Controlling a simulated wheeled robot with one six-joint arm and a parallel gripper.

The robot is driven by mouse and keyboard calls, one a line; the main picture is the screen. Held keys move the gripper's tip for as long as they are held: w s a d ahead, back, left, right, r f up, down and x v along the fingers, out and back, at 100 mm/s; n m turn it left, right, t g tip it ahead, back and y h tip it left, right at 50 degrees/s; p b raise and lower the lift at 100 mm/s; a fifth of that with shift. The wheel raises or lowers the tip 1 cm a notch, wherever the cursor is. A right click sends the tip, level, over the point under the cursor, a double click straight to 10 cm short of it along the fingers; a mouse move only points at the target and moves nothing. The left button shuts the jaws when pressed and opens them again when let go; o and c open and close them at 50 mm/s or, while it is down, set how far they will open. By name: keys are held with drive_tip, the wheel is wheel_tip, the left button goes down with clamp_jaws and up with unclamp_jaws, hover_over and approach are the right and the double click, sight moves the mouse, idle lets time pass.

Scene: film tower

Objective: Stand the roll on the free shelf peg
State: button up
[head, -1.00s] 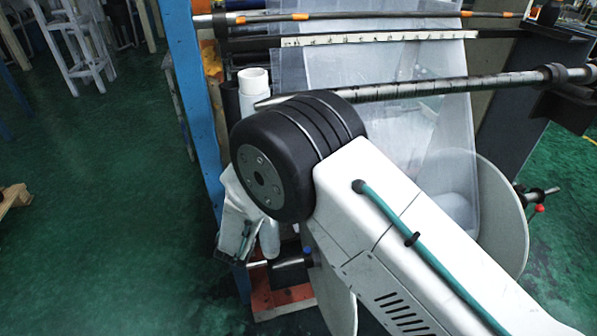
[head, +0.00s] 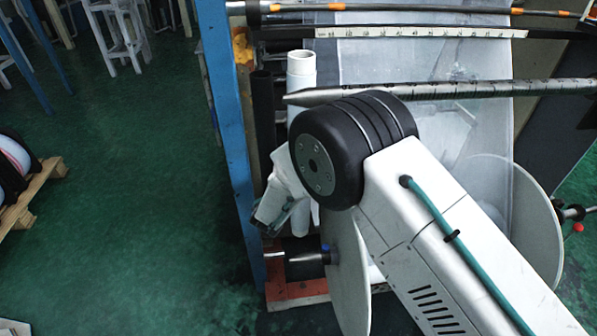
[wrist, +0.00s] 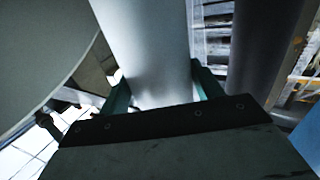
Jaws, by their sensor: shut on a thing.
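The roll, a white hollow tube (head: 301,80), stands nearly upright in the head view, behind my black wrist joint. Its open top shows; its lower part is largely hidden by my arm. In the wrist view the roll (wrist: 145,45) rises between the two green fingers of my gripper (wrist: 162,88), which is shut on it. In the head view my gripper is mostly hidden behind my arm. I cannot make out a free shelf peg in either view.
A blue post (head: 228,120) and a dark upright tube (head: 263,110) stand left of the roll. A pointed metal bar (head: 450,91) crosses close by. Pale discs (head: 345,270) and a red base (head: 297,292) are below. Open green floor (head: 130,220) lies left, with a pallet (head: 45,185).

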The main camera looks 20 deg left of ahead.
drive_tip(key=shift+w+a, duration=1.7)
drive_tip(key=shift+w, duration=3.15)
wheel_tip(320, 180, down, 8)
drive_tip(key=shift+r, duration=0.25)
drive_tip(key=shift+s, duration=0.1)
drive_tip(key=o, duration=1.8)
drive_tip(key=shift+o, duration=1)
drive_tip(key=shift+f, duration=0.15)
drive_tip(key=s, duration=1.3)
drive_tip(key=shift+d, duration=0.2)
